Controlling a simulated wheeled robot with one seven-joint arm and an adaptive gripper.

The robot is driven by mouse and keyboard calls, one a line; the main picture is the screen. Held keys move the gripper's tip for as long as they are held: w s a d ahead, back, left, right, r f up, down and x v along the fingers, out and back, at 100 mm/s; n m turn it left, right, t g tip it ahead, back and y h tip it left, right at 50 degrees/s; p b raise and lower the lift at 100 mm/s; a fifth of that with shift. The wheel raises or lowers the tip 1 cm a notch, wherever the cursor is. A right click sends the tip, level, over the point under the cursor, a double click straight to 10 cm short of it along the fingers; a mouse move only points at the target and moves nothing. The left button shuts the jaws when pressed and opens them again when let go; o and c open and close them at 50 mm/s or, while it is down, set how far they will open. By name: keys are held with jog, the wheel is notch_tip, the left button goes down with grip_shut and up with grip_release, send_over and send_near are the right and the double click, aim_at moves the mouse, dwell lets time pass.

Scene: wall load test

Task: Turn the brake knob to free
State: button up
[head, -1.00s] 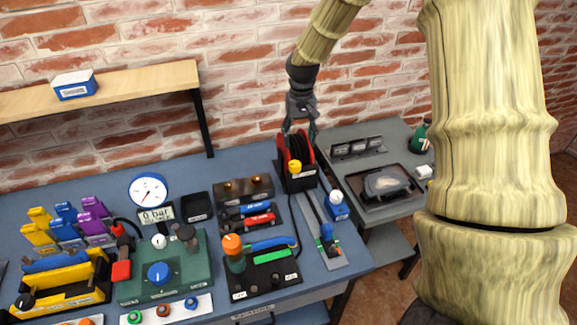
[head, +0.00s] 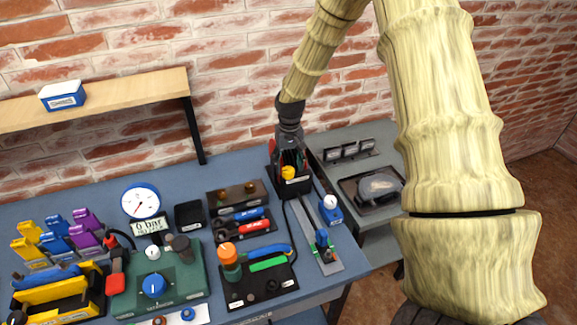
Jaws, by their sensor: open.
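The black and red reel unit (head: 294,186) stands at the back right of the blue bench. A yellow knob (head: 288,173) is on its front; it may be the brake knob, but I cannot read its marking or tell its setting. My gripper (head: 291,158) is open and points down over the reel unit, just above and behind the yellow knob in the picture. The gripper covers most of the reel. I cannot tell whether the fingers touch the reel or the knob.
An orange-topped valve (head: 229,254) and a green pump block (head: 158,278) stand nearer the front. A grey side table (head: 350,136) stands at right.

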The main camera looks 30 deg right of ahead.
aim_at(287, 171)
jog(key=shift+f+p, duration=0.3)
jog(key=shift+f, duration=0.95)
jog(key=c, duration=1)
jog(key=shift+c, duration=0.2)
jog(key=shift+n, duration=0.3)
jog(key=n, duration=0.4)
jog(key=shift+n, duration=0.3)
jog(key=n, duration=0.4)
jog(key=shift+w+n, duration=0.1)
jog(key=shift+n, duration=0.3)
jog(key=shift+d, duration=0.1)
